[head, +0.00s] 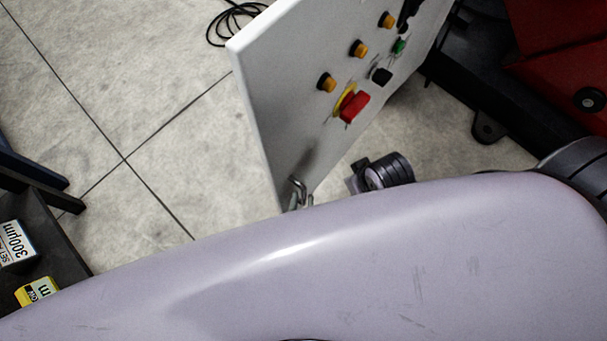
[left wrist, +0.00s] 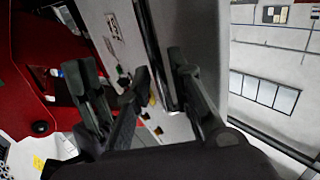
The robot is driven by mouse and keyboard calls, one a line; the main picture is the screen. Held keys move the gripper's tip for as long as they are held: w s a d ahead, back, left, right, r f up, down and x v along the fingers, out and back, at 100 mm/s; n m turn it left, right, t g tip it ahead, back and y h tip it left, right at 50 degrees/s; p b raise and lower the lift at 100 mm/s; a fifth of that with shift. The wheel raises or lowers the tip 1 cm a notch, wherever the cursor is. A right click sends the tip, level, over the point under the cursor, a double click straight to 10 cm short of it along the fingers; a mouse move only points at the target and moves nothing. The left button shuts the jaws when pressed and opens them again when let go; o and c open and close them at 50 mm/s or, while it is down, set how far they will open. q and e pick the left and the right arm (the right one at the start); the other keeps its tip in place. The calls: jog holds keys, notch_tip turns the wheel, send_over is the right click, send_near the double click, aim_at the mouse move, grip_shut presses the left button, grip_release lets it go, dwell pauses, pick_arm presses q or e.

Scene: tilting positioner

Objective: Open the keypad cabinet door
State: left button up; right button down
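A pale grey panel (head: 270,70) stands upright in the head view, with orange-and-black knobs, a red button on a yellow plate, a green button and a black knob on its face. A bent metal piece (head: 298,188) sits at its lower corner. No keypad can be made out, and I cannot tell whether this panel is the cabinet door. My left gripper (left wrist: 132,72) shows in the left wrist view with its dark fingers apart. A grey panel with a dark edge strip (left wrist: 153,50) lies beyond and between the fingers; contact cannot be told. My right gripper is out of view.
My pale lavender body part covers the lower head view. Red and black machinery (head: 560,40) is at upper right. Tiled floor (head: 110,100) is open at left; a black cable (head: 235,18) lies there.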

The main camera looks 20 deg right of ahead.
pick_arm(q)
jog(key=shift+v, duration=2.75)
jog(key=shift+s+d, duration=0.1)
jog(key=shift+d, duration=0.05)
